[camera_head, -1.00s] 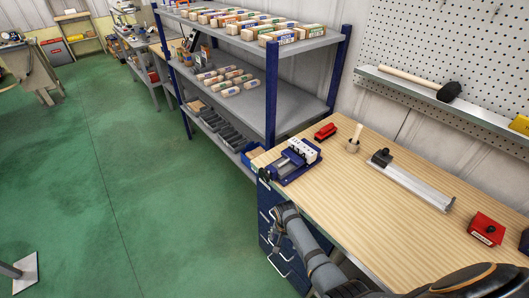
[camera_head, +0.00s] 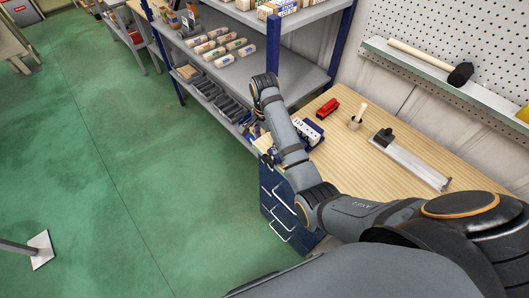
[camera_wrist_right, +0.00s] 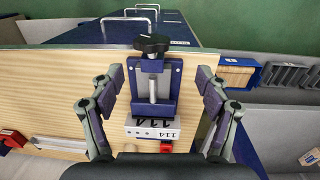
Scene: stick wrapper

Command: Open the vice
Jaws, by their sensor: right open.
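The blue vice sits at the near left corner of the wooden workbench. In the right wrist view its blue body (camera_wrist_right: 160,75) shows from above, with a black knob (camera_wrist_right: 152,44) and a steel screw (camera_wrist_right: 153,88). A white block (camera_wrist_right: 152,129) marked 114 is at the vice's far end from the knob; it also shows in the head view (camera_head: 306,131). My right gripper (camera_wrist_right: 159,88) is open above the vice, one finger on each side, with no visible contact. In the head view my right arm hides much of the vice. My left gripper is out of view.
A shelf rack (camera_head: 239,73) with bins stands to the left. A mallet (camera_head: 430,62) lies on the wall ledge.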

